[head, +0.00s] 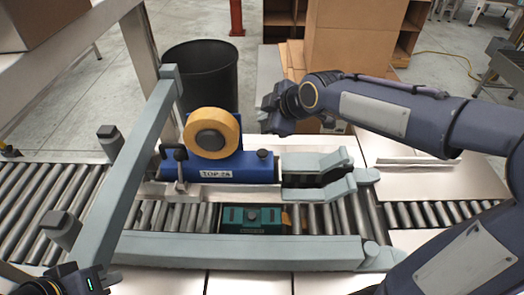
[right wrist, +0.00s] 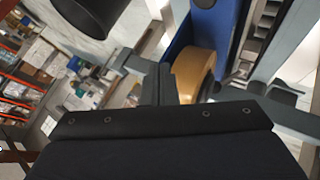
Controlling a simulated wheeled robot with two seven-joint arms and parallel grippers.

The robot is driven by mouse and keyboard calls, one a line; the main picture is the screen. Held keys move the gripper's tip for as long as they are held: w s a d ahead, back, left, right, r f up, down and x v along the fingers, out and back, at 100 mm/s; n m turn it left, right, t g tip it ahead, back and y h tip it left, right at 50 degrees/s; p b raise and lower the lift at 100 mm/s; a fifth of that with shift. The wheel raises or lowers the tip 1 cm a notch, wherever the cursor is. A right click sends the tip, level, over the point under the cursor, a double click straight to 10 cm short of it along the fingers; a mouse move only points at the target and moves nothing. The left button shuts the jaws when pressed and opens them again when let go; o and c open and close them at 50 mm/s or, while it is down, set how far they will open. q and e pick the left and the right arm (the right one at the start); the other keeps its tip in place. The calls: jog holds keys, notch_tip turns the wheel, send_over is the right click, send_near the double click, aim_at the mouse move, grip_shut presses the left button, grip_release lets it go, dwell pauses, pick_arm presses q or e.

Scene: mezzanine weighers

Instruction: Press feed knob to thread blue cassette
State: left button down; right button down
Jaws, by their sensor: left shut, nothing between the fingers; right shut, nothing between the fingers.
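The blue cassette (head: 235,168), labelled "TOP 26", lies across the machine above the roller conveyor with a yellow tape roll (head: 212,133) standing on it. A dark upright lever with a knob (head: 181,155) is at its left front, and a small dark round knob (head: 262,154) is on its top right. I cannot tell which is the feed knob. My right gripper (head: 268,108) is shut and empty, above and behind the cassette's right end. In the right wrist view the tape roll (right wrist: 195,75) shows beyond the fingers. My left gripper (head: 110,277) is shut, low at the left edge, away from the cassette.
A grey frame bar (head: 135,165) rises along the left of the machine. A front rail (head: 240,250) crosses before the conveyor, where a teal box (head: 250,219) sits on the rollers. A black bin (head: 203,75) and cardboard boxes (head: 345,45) stand behind.

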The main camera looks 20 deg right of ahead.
jog(key=shift+f, duration=0.1)
jog(key=b, duration=0.6)
send_over(261, 150)
jog(key=s, duration=0.2)
jog(key=f, duration=0.7)
jog(key=shift+w+d+f, duration=0.1)
jog(key=shift+d+f, duration=0.3)
jog(key=shift+f+b, duration=0.4)
dwell(0.4)
jog(key=shift+f+b, duration=0.4)
jog(key=shift+b, duration=0.15)
jog(key=shift+f+b, duration=0.8)
jog(key=shift+f, duration=0.15)
dwell(0.6)
jog(key=shift+r, duration=0.2)
jog(key=shift+r+p, duration=0.85)
jog(key=shift+r, duration=0.25)
